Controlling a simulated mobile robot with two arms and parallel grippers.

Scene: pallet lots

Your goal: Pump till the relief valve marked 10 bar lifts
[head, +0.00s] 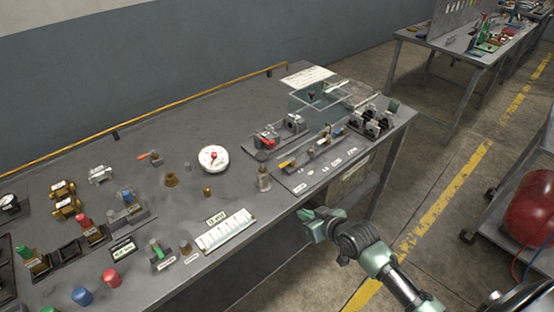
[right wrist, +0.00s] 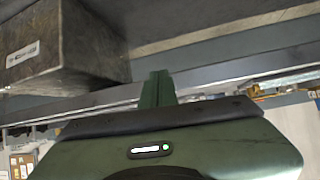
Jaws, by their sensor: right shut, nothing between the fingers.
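A grey workbench (head: 130,110) carries many small fittings. A round white gauge (head: 213,158) with a red centre lies in its middle. Brass fittings (head: 171,180) and a grey upright post (head: 264,179) stand near it. A green-topped valve (head: 158,252) and others with red or blue tops stand at the left, by small labels (head: 122,250); I cannot make out which is marked 10 bar. Boards with metal parts and a red lever (head: 266,141) are at the right end. My right gripper (head: 308,218) is shut and empty, off the bench's front edge. Its green finger shows in the right wrist view (right wrist: 157,90).
A dark grey box with a label (right wrist: 62,48) is close in the right wrist view. A cart with a red tank (head: 530,207) stands at the right. Another bench (head: 460,55) is behind. The floor between has a yellow line (head: 440,200).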

